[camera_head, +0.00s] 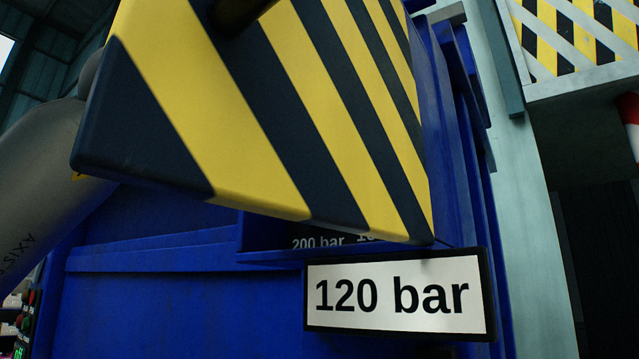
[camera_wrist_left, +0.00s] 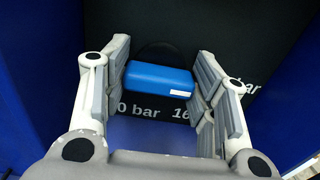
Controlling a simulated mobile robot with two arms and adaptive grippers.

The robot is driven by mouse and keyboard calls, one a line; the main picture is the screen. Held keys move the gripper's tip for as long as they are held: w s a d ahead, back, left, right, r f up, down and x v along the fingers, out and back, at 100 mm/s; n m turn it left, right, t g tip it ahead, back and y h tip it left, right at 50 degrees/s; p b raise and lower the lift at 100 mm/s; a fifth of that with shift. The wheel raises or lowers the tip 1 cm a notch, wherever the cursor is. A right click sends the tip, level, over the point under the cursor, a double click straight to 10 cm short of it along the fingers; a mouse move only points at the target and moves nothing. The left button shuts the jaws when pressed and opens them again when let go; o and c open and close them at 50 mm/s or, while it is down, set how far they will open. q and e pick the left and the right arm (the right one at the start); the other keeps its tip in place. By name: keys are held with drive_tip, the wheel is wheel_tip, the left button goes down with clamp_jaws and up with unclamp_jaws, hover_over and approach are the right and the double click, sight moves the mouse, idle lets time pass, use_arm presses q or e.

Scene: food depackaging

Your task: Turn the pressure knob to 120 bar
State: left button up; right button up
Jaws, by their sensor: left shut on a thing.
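The pressure knob (camera_wrist_left: 158,77) is a blue bar-shaped handle on a dark round base, in the left wrist view. A small white mark sits near its lower right end. It stands on a black dial panel (camera_wrist_left: 265,40) with partly hidden "bar" labels. My left gripper (camera_wrist_left: 163,60) has its fingers on both sides of the knob and is shut on it. In the head view the knob and left gripper are hidden behind a striped panel. A white "120 bar" sign (camera_head: 399,296) shows there, with part of a "200 bar" label above. My right gripper is not in view.
The yellow-and-black striped panel (camera_head: 290,110) overhangs the dial recess. Blue machine walls (camera_head: 180,310) surround it, and blue side walls also flank the gripper in the wrist view. A second striped panel (camera_head: 585,30) stands at the upper right.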

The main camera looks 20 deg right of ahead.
use_arm(q)
drive_tip(key=o, duration=1)
drive_tip(key=v, duration=1.2)
